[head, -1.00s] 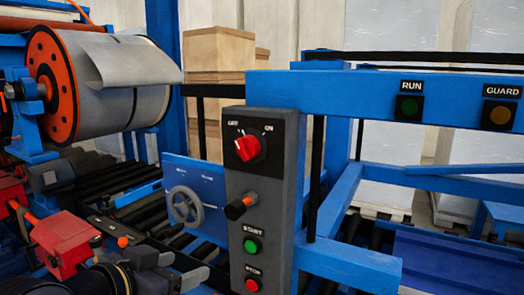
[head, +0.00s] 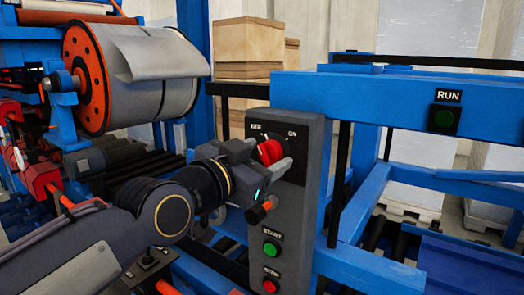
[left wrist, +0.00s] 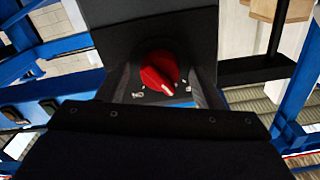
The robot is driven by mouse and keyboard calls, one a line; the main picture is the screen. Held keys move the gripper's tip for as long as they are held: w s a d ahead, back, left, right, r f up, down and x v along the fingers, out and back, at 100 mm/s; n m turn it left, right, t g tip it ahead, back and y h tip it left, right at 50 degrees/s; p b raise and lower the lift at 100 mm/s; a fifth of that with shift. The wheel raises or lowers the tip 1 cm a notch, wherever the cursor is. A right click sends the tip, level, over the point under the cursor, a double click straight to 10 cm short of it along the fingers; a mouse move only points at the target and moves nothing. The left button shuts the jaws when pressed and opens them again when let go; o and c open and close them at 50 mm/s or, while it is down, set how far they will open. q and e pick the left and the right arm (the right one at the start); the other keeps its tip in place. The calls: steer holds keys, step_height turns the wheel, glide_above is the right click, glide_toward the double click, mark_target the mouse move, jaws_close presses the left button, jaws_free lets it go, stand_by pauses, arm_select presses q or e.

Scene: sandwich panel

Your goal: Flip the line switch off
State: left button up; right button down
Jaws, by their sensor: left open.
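The line switch is a red rotary knob (head: 270,151) with OFF and ON labels above it, on the upper part of a dark grey control box (head: 290,200). My left gripper (head: 268,160) is at the knob, with its open fingers reaching around it. In the left wrist view the knob (left wrist: 160,70) sits between the two spread fingers (left wrist: 162,90), with a gap visible on each side. My right gripper is out of view.
A blue frame beam (head: 380,100) with a RUN light (head: 444,118) runs to the right. A large roll (head: 140,85) stands at left.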

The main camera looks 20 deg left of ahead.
arm_select(q)
steer(key=c, duration=1)
steer(key=shift+o, duration=0.2)
steer(key=shift+f+n+b, duration=0.1)
steer(key=shift+n+b, duration=0.25)
steer(key=shift+n, duration=1.25)
steer(key=o, duration=1)
steer(key=shift+c, duration=0.2)
steer(key=b+v, duration=0.2)
steer(key=v, duration=0.5)
steer(key=shift+s+b, duration=0.35)
steer(key=shift+b, duration=0.05)
